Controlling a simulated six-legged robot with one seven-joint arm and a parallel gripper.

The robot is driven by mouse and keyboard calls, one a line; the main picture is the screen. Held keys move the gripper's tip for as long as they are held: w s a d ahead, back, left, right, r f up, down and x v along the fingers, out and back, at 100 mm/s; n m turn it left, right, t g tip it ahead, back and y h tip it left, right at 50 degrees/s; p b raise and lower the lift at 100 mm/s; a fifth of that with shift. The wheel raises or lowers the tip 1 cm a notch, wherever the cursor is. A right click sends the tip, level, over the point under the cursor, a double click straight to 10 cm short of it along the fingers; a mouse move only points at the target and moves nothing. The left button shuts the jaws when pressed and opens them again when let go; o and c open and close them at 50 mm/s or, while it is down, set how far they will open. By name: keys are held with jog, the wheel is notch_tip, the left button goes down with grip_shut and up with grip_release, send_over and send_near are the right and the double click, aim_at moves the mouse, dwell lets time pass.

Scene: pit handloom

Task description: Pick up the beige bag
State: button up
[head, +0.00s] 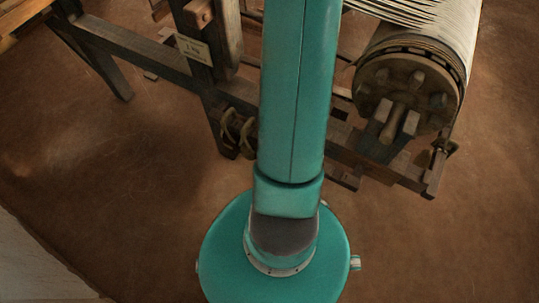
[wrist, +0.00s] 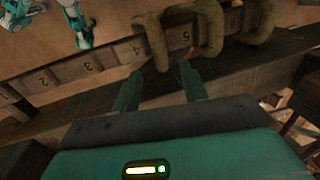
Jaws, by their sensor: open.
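I cannot make out a beige bag in either view. My gripper (wrist: 160,70) shows in the wrist view with its two teal fingers apart and nothing visible held between them. Its tips are close to thick tan loops (wrist: 208,30) that hang over a numbered wooden strip; whether they touch cannot be told. In the head view my arm runs up the middle and hides part of the loom, and my gripper is out of the picture.
A cloth roller (head: 409,88) is at the right. The numbered strip (wrist: 85,66) crosses the wrist view. Brown floor (head: 110,185) at left is clear.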

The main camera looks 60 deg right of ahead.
jog(key=shift+w+a+f, duration=0.15)
jog(key=shift+w+f, duration=0.1)
jog(key=shift+f, duration=0.85)
jog(key=shift+w+a+f, duration=0.15)
jog(key=shift+w+f, duration=0.05)
jog(key=shift+f, duration=0.9)
jog(key=shift+w+a+f, duration=0.15)
jog(key=shift+w+f, duration=0.1)
jog(key=shift+f, duration=0.85)
grip_shut()
